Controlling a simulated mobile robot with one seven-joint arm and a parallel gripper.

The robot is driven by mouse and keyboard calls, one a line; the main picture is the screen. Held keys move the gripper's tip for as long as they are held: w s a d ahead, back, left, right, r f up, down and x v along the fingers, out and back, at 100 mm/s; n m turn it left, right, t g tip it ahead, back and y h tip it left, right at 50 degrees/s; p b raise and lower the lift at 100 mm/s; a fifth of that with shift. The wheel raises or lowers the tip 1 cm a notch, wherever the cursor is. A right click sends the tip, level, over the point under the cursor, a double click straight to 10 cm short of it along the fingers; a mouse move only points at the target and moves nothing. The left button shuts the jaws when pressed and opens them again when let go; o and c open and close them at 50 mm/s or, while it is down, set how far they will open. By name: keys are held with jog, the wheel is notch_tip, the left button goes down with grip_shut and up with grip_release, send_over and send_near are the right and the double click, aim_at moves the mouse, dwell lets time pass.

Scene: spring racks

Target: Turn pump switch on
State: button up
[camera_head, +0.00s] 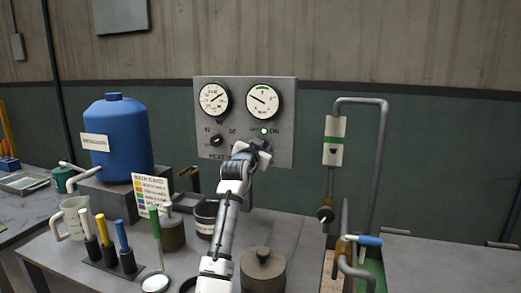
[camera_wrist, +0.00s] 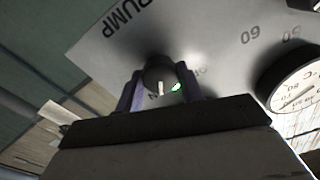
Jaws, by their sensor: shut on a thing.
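The pump switch is a dark round knob (camera_wrist: 155,72) with a pale pointer mark, on the grey control panel (camera_head: 238,84) under the word PUMP in the wrist view. My gripper (camera_wrist: 160,92) has one finger on each side of the knob and is shut on it. In the head view my gripper (camera_head: 258,150) is at the panel's lower right and hides the knob.
Two round gauges, left (camera_head: 214,100) and right (camera_head: 262,101), and another dark knob (camera_head: 216,140) are on the panel. A blue tank (camera_head: 121,140) stands left. A lidded pot (camera_head: 263,271) stands right of my arm. Pipes (camera_head: 380,165) rise at the right.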

dwell(0.4)
jog(key=o, duration=1)
jog(key=shift+s, duration=0.1)
jog(key=b+v, duration=0.4)
jog(key=v, duration=0.9)
jog(key=shift+s+a+r, duration=0.1)
jog(key=shift+s+a, duration=0.05)
jog(key=shift+s, duration=0.15)
